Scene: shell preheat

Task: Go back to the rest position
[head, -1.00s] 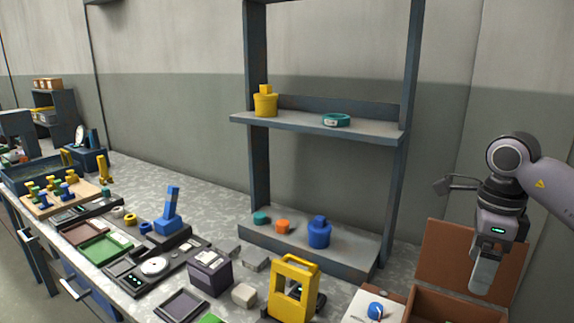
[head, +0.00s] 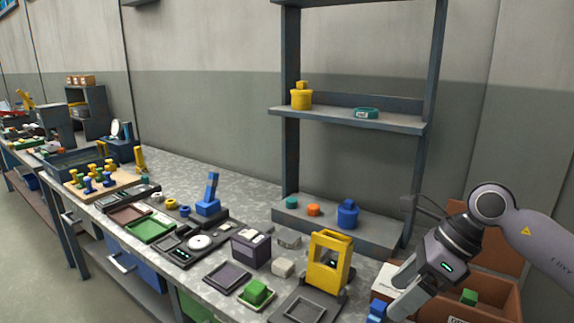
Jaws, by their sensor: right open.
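My right gripper (head: 402,302) shows at the lower right of the head view. It points down and to the left, is open, and nothing shows between its fingers. It overlaps the brown open box (head: 506,296) and, from this view, its fingertips lie beside a blue knob (head: 376,311) at the bench's front. Its exact height above them cannot be told. My left gripper is not in view.
A grey shelf (head: 350,118) stands behind, holding yellow, teal, orange and blue parts. A yellow frame (head: 329,262) stands left of my right gripper. Trays, a dark box (head: 251,248) and a pegboard (head: 100,187) crowd the bench. A green block (head: 468,297) lies in the brown box.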

